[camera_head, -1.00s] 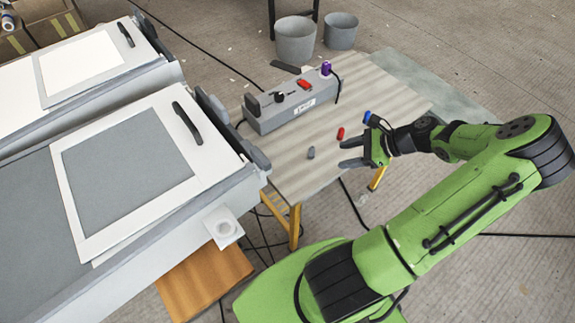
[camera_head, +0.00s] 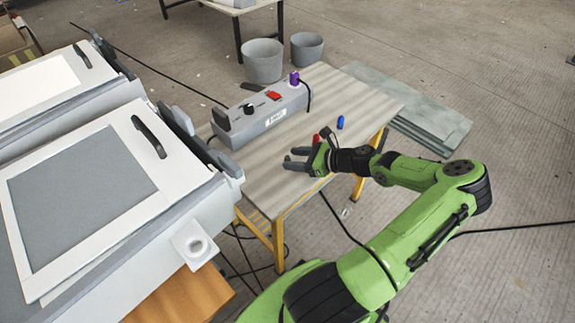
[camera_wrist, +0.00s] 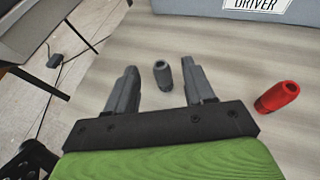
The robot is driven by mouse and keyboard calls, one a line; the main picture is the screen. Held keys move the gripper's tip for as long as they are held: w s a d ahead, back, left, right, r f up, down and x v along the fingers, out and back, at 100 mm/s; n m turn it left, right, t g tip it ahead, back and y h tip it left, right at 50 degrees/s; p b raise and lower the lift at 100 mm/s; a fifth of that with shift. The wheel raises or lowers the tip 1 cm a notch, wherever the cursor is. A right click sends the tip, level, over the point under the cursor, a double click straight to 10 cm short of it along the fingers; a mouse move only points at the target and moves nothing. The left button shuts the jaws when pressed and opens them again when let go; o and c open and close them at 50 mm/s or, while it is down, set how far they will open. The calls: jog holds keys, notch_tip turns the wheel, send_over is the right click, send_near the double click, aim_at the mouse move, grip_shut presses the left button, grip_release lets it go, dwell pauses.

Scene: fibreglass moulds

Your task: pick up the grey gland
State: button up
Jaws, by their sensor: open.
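The grey gland (camera_wrist: 162,75) is a small upright cylinder with an open top, standing on the table (camera_head: 262,178). In the wrist view it lies in the gap between the two fingers of my gripper (camera_wrist: 160,82), level with their tips and apart from both. My gripper is open and empty. In the head view my gripper (camera_head: 289,158) is low over the table's near right part, fingers pointing left. I cannot clearly make out the grey gland there among the dark fingers.
A red gland (camera_wrist: 277,97) lies close right of my gripper in the wrist view. A blue gland (camera_head: 340,122) stands farther back. A grey driver box (camera_head: 262,118) occupies the table's rear. White-framed moulds (camera_head: 85,180) are at the left. Two buckets (camera_head: 263,62) stand behind.

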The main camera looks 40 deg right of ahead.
aim_at(287, 157)
jog(key=b+x, duration=0.1)
jog(key=x, duration=0.2)
jog(key=shift+w+f, duration=0.15)
jog(key=shift+f, duration=0.05)
jog(key=shift+r, duration=0.1)
grip_shut()
jog(key=shift+r, duration=0.1)
